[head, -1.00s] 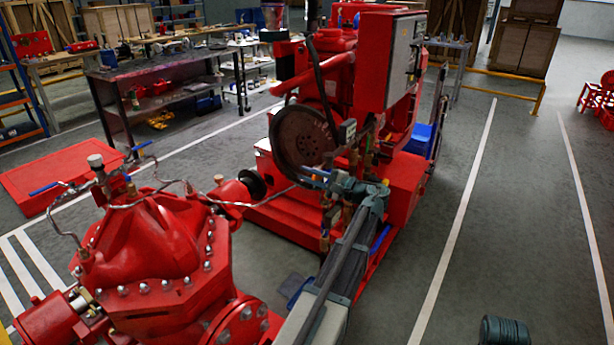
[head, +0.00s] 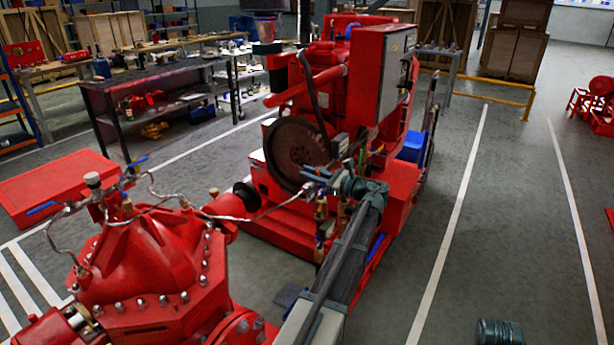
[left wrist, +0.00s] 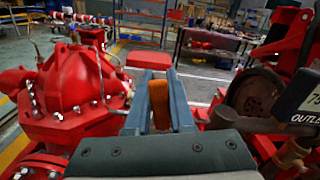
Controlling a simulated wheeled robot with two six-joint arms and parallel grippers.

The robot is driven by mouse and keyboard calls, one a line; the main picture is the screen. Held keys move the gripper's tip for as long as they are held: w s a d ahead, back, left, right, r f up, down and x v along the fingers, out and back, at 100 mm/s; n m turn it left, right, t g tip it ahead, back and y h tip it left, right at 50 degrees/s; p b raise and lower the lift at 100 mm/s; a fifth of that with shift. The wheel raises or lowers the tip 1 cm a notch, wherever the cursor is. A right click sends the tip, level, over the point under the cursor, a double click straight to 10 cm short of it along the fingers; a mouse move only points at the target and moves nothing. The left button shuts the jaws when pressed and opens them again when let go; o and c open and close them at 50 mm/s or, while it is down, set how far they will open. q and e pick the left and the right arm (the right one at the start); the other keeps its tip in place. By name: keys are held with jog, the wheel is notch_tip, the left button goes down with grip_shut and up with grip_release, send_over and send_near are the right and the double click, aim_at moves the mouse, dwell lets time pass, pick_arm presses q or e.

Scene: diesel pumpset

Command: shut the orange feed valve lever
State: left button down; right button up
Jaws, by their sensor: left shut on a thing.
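The orange feed valve lever (left wrist: 158,104) stands upright between the two grey fingers of my left gripper (left wrist: 159,100) in the left wrist view. The fingers are shut on it, one on each side. In the head view my left gripper (head: 316,174) is just in front of the dark flywheel, by small brass pipe fittings (head: 322,212). The lever cannot be made out there, being small and covered by the gripper. The valve body under the lever is hidden behind my gripper in the wrist view.
A red pump casing (head: 150,265) stands at the front left. The red engine with its flywheel (head: 297,146) and control box (head: 378,70) stands behind my gripper. A gauge marked "OUTLET" (left wrist: 302,100) is close at the right. Open floor (head: 475,215) lies to the right.

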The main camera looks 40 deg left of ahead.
pick_arm(q)
jog(key=shift+w+m, duration=0.65)
jog(key=shift+m, duration=0.45)
jog(key=shift+w, duration=0.1)
jog(key=c, duration=0.8)
grip_release()
jog(key=d, duration=0.4)
jog(key=w+d, duration=0.1)
jog(key=d, duration=0.8)
jog(key=shift+w+d, duration=0.25)
jog(key=shift+d, duration=0.1)
